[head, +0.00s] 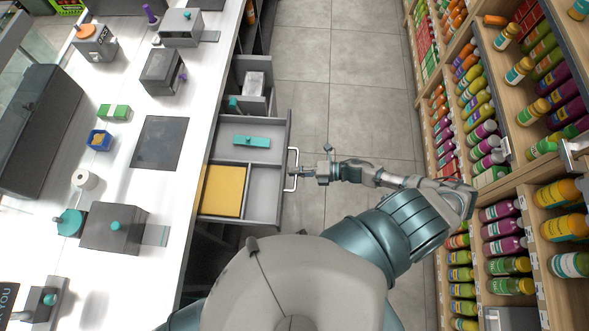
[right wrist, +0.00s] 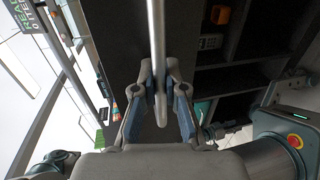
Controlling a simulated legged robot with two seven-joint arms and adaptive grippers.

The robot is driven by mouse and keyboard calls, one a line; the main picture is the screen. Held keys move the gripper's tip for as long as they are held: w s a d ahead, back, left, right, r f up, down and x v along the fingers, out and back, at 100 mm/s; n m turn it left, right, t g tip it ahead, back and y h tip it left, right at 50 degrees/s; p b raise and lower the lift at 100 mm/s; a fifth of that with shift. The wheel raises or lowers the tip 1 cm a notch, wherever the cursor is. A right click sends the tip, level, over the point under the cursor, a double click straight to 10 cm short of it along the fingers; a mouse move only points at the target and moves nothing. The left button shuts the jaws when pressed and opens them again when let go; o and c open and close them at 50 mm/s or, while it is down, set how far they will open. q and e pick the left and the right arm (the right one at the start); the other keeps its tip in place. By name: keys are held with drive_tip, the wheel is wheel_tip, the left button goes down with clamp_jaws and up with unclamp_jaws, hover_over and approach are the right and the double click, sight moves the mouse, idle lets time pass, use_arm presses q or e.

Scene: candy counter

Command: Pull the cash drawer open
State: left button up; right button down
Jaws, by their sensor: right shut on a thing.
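The cash drawer (head: 266,182) stands pulled out from the counter's right side in the head view. It has compartments, one with a yellow pad (head: 223,190) and one with a teal item (head: 251,141). A pale bar handle (head: 292,169) runs along its outer front. My right gripper (head: 302,172) reaches it from the right and is shut on the handle. In the right wrist view the handle (right wrist: 155,60) passes between the fingers of the gripper (right wrist: 160,95). My left gripper is not in view.
The white counter (head: 190,100) with several boxes and devices runs along the left. Shelves of bottles (head: 500,150) line the right. Tiled floor (head: 345,80) lies clear between them.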

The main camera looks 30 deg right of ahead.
drive_tip(key=c, duration=1.2)
unclamp_jaws()
drive_tip(key=shift+s+a+f, duration=0.1)
drive_tip(key=shift+s+f, duration=0.15)
drive_tip(key=shift+f, duration=0.05)
drive_tip(key=shift+w+r, duration=0.1)
drive_tip(key=v, duration=1.2)
drive_tip(key=shift+w, duration=0.1)
